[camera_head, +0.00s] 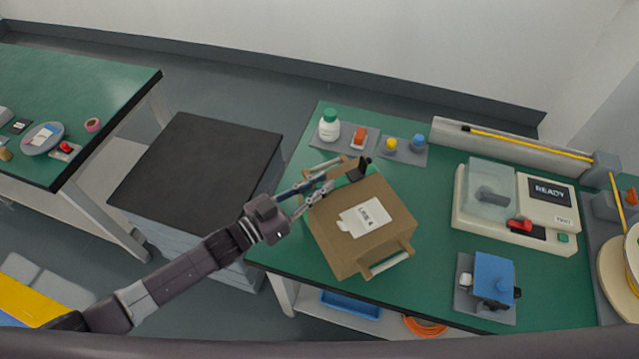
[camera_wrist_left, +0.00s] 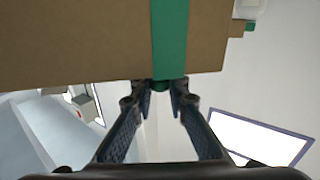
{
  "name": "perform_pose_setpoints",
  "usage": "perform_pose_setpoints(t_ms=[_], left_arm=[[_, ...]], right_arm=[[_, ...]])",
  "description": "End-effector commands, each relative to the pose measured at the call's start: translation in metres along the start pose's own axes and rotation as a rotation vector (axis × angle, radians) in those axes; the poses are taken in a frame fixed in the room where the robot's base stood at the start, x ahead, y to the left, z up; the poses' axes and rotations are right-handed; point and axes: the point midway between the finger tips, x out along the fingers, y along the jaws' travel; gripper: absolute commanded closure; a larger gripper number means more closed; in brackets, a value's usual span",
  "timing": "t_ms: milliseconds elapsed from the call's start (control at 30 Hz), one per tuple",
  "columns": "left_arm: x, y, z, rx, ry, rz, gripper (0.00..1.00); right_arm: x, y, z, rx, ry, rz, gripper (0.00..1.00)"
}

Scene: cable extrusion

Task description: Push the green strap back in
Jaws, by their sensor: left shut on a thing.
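A brown box (camera_head: 345,240) with a white "LINE A" label (camera_head: 364,217) sits at an angle on the green workbench. The green strap (camera_wrist_left: 170,40) runs straight down the box face in the left wrist view and reaches the box edge. My left gripper (camera_head: 318,190) is at the upper left edge of the box. In the left wrist view its fingertips (camera_wrist_left: 160,92) are at that edge, shut on the green strap end between them. The fingers hide part of the strap end. My right gripper is not in view.
A white bottle (camera_head: 329,125) and small coloured parts stand behind the box. A machine with a READY screen (camera_head: 548,190) and a blue device (camera_head: 493,274) are to the right. A dark-topped cabinet (camera_head: 200,165) stands left. Some bench lies clear right of the box.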

Motion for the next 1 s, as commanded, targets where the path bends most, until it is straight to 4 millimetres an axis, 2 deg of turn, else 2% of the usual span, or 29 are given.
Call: perform_pose_setpoints(t_ms=[167,400,667,700,833,1000], left_arm=[[0.010,0.002,0.002,-0.002,0.002,0.000,1.00],[0.048,0.010,0.001,-0.001,0.003,0.001,1.00],[0.048,0.011,0.001,-0.002,-0.001,0.001,1.00],[0.048,0.011,0.001,-0.002,-0.001,0.001,0.84],[0.048,0.011,0.001,-0.002,0.000,0.001,0.69],[0.048,0.010,0.001,-0.001,0.000,0.001,0.68]], right_arm=[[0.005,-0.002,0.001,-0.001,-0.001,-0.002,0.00],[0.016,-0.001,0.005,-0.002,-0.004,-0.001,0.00],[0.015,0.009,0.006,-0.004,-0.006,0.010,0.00],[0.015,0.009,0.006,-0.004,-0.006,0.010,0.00],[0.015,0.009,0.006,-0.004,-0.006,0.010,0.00],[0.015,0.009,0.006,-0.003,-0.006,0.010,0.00]])
